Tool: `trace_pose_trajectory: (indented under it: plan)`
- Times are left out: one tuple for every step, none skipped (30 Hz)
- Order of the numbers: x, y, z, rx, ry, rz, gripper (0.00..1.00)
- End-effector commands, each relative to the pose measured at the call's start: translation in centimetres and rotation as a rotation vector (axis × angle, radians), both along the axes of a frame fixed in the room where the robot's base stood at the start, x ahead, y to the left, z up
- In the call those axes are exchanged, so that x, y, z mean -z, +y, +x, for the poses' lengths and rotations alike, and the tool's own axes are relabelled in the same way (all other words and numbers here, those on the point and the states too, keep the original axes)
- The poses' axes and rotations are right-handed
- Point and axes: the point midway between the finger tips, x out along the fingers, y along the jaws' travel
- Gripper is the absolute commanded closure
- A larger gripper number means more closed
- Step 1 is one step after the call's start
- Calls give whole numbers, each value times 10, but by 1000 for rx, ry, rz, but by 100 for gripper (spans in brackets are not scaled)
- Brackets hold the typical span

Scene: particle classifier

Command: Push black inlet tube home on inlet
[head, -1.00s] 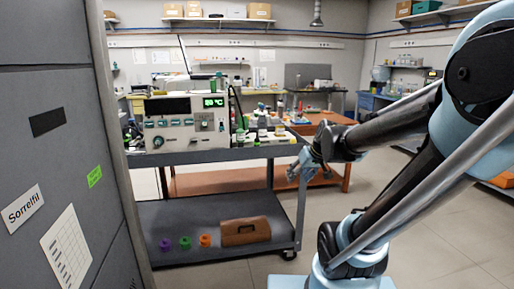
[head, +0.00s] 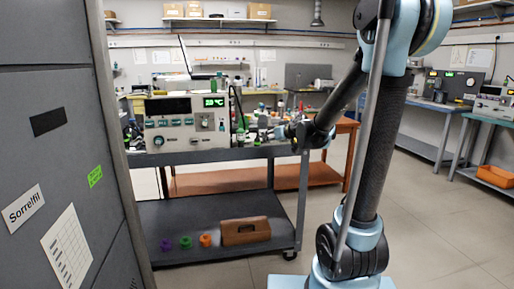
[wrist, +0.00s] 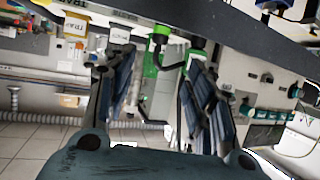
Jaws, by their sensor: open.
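The instrument (head: 187,122), likely the classifier, stands on the upper shelf of a grey cart, with a lit green display and knobs. A thin black tube (head: 237,103) curves at its right side. My gripper (head: 284,132) is at the cart's right end, to the right of the instrument and apart from it. In the wrist view my gripper (wrist: 158,72) is open and empty. A bent black tube (wrist: 160,38) and green fittings (wrist: 195,62) show beyond and between the fingers. I cannot tell which part is the inlet.
The cart (head: 225,155) carries several small bottles and boxes right of the instrument. Its lower shelf holds a brown case (head: 245,231) and small coloured parts. A grey cabinet (head: 55,150) fills the left. An orange-brown table (head: 335,128) stands behind; floor is clear at right.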

Motion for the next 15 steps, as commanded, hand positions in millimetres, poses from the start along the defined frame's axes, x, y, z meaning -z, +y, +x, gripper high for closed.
trace_pose_trajectory:
  plan:
    - [2, 3, 5, -1, 0, 0, 51]
    - [3, 5, 7, -1, 0, 0, 51]
    - [5, 7, 11, -2, 0, -2, 51]
    - [6, 8, 13, -2, 0, -2, 51]
    - [8, 10, 16, -2, 0, -2, 51]
    - [9, 12, 19, -1, 1, -1, 51]
    - [11, 14, 22, -2, 1, -1, 51]
    - [12, 15, 24, -2, 2, 0, 51]
    - [14, 17, 28, -2, 2, -1, 51]
    - [15, 19, 31, -1, 1, -1, 51]
    - [16, 20, 34, -1, 1, -1, 51]
    - [18, 22, 37, -1, 1, -1, 51]
    - [19, 24, 40, -1, 1, -1, 51]
    - [21, 25, 43, -1, 1, -1, 51]
    - [22, 28, 46, -1, 2, -1, 51]
